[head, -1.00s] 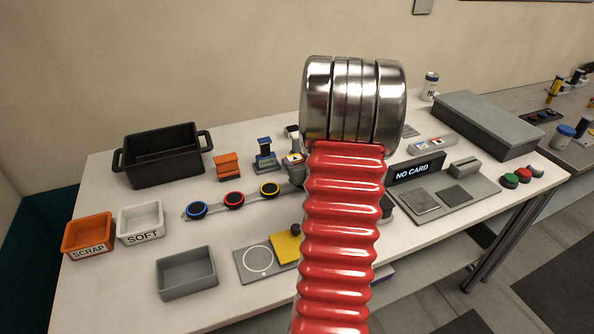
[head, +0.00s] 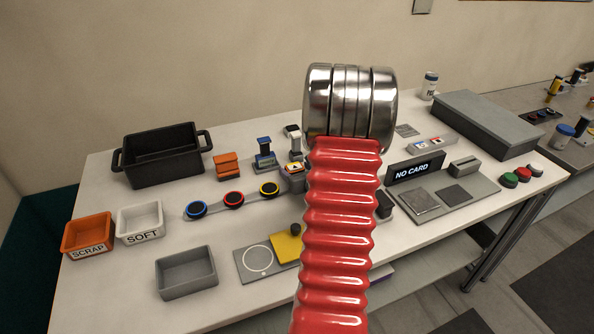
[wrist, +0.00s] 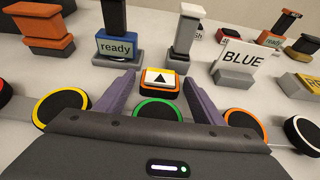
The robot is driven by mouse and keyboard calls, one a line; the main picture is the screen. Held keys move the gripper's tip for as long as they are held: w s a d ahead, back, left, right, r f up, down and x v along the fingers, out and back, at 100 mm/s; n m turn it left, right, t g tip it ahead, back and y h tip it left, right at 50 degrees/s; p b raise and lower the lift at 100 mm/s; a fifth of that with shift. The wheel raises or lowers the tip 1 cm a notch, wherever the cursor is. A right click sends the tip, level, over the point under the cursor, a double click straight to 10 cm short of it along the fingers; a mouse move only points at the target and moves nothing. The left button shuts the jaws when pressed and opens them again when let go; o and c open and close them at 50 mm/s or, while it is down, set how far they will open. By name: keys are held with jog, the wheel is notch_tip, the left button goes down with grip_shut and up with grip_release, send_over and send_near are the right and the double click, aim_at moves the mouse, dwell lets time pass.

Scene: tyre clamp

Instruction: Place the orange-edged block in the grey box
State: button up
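The orange-edged block (wrist: 158,79) has a white and yellow top with a black triangle. In the head view the block (head: 293,168) shows just left of my red arm, in front of a grey post with a white top. Most of my gripper is hidden there behind the arm. The grey box (head: 186,273) stands empty at the table's front, left of the arm.
A row of ringed buttons (head: 233,200) lies between the block and the grey box. The blue ready block (wrist: 117,47) and grey post (wrist: 186,38) stand behind the block. The orange scrap bin (head: 89,235), white soft bin (head: 140,221) and black crate (head: 161,157) are at left.

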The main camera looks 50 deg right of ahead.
dwell(0.3)
jog(key=shift+s+a+r, duration=0.2)
jog(key=shift+s+r, duration=0.1)
jog(key=shift+s, duration=0.1)
jog(key=v, duration=1.1)
dwell(0.4)
